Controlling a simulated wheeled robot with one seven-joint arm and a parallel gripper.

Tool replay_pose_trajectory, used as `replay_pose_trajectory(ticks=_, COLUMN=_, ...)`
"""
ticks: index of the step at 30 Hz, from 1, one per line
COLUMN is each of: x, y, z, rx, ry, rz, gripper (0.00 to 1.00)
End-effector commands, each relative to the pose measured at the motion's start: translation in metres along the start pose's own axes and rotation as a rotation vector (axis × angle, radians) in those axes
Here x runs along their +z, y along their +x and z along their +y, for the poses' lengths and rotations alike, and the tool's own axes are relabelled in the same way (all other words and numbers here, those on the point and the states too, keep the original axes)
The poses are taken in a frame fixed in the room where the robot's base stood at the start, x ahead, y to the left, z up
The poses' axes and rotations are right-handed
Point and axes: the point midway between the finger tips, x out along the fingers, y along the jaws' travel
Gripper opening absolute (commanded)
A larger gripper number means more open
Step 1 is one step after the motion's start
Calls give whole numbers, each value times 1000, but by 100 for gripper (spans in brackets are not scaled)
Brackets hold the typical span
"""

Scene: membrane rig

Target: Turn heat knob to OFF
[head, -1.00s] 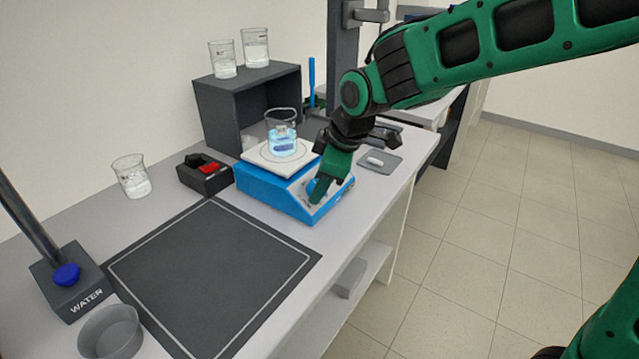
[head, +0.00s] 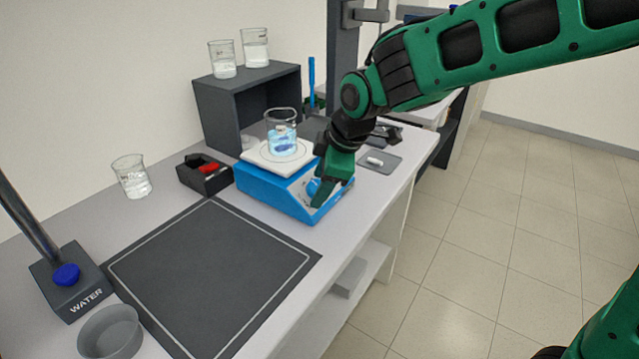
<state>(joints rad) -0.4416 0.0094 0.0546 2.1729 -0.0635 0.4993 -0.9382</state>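The blue hot plate (head: 275,195) stands on the bench with a white top plate. A beaker of light-blue liquid (head: 282,140) sits on that top plate. My green gripper (head: 318,200) reaches down at the front control panel of the hot plate. The finger opening is too small to make out.
A black box with a red part (head: 205,175) stands left of the hot plate, beside a beaker (head: 131,177). A dark shelf (head: 222,110) with two beakers stands behind. The dark mat (head: 210,270) in front is empty. A water stand (head: 70,285) is at left.

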Motion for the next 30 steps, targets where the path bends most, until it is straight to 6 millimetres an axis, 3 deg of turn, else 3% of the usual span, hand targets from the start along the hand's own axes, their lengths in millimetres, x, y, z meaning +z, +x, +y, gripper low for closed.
replay_pose_trajectory(ticks=10, x=-1, y=-10, z=-1, rx=-2, ry=-1, rz=1, gripper=54)
replay_pose_trajectory(ticks=21, x=0, y=-75, z=1, rx=1, ry=-1, rz=2, gripper=54)
replay_pose_trajectory(ticks=30, x=0, y=-105, z=1, rx=-1, ry=-1, rz=1, gripper=54)
